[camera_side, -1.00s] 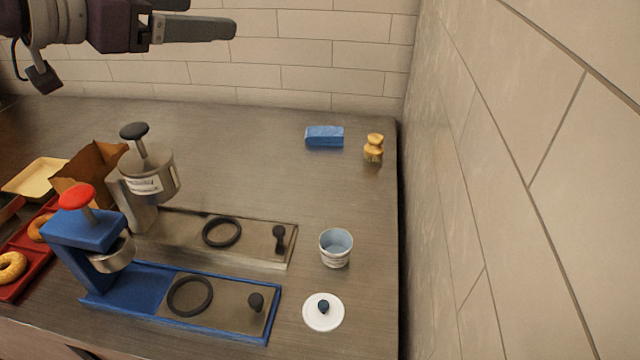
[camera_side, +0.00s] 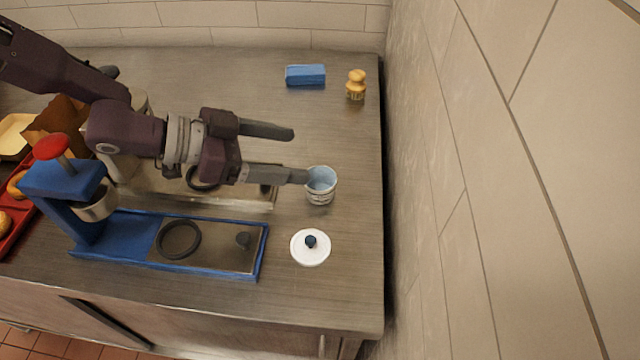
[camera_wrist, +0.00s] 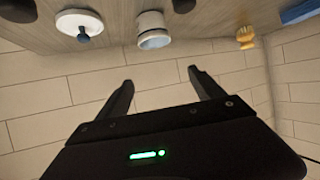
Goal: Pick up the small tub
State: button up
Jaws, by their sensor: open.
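The small tub (camera_side: 320,192), pale outside with printing and light blue inside, stands upright and open on the steel counter. My gripper (camera_side: 299,155) reaches in from the left, level, with its fingers apart and nothing between them. In the side view the nearer fingertip meets the tub's left rim; I cannot tell from there whether it touches. In the wrist view the tub (camera_wrist: 153,30) is beyond the open fingertips (camera_wrist: 163,82), roughly centred between them and apart from them. A round white lid (camera_side: 310,255) with a dark knob lies in front of the tub.
A blue press (camera_side: 165,262) and a steel press stand to the left, the steel one partly hidden by my arm. A tiled wall (camera_side: 440,160) bounds the right.

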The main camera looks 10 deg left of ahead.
send_near(333, 183)
jog(key=shift+w+d+f, duration=0.15)
jog(key=shift+d+f, duration=0.2)
jog(key=x, duration=0.4)
jog(key=shift+w+d+f, duration=0.15)
jog(key=shift+d+f, duration=0.05)
jog(key=shift+d, duration=0.15)
jog(key=c, duration=1.4)
